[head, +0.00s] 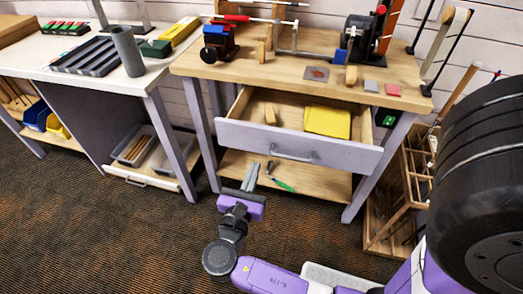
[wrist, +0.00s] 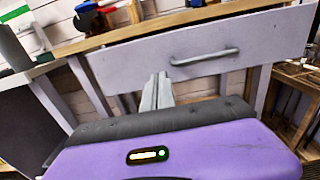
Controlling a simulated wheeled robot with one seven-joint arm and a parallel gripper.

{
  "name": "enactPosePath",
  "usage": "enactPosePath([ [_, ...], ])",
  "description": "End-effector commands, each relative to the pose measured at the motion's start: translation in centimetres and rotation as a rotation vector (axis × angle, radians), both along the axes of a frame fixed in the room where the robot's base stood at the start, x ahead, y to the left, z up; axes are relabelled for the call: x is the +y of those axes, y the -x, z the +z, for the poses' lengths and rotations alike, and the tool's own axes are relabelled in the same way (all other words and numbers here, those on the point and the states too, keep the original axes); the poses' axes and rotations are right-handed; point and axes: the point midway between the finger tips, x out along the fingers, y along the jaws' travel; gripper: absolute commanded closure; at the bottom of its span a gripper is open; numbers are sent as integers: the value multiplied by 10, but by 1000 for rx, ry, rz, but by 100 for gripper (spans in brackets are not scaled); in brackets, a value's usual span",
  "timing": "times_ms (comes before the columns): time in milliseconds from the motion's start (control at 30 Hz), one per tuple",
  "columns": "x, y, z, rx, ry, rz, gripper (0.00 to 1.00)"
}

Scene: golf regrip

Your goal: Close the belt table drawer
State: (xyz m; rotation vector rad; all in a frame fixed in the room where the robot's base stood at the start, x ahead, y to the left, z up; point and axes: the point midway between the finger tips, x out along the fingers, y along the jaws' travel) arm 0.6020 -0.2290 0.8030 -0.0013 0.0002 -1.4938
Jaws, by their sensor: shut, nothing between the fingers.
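The belt table drawer (head: 238,134) is pulled out from under the wooden belt table top (head: 217,64). Its front is pale lilac-grey with a grey bar handle (head: 292,154). A yellow block and a small wooden block lie inside. My gripper (head: 251,172) is shut and empty, low in front of the drawer and left of the handle. In the wrist view the fingers (wrist: 157,88) point up toward the drawer front (wrist: 130,65), with the handle (wrist: 204,57) to their right. The fingers look apart from the drawer; the exact gap cannot be told.
A white bench (head: 60,70) with a grey tray and cylinder stands at left. A belt grinder (head: 365,38) stands on the belt table. A lower shelf (head: 315,183) holds small tools, including a green-handled one. A wooden rack (head: 385,215) stands at right. Carpet (head: 100,235) is clear at front left.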

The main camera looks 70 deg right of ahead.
Motion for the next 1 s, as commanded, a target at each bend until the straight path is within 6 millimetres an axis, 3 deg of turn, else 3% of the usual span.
enactPosePath([
  [200, -43, -2, 0, 0, 0, -4, 100],
  [400, -70, -5, 0, 0, 0, -1, 100],
  [600, -80, -6, 0, 0, 0, 1, 100],
  [1000, -82, -6, 0, -1, 0, 1, 100],
])
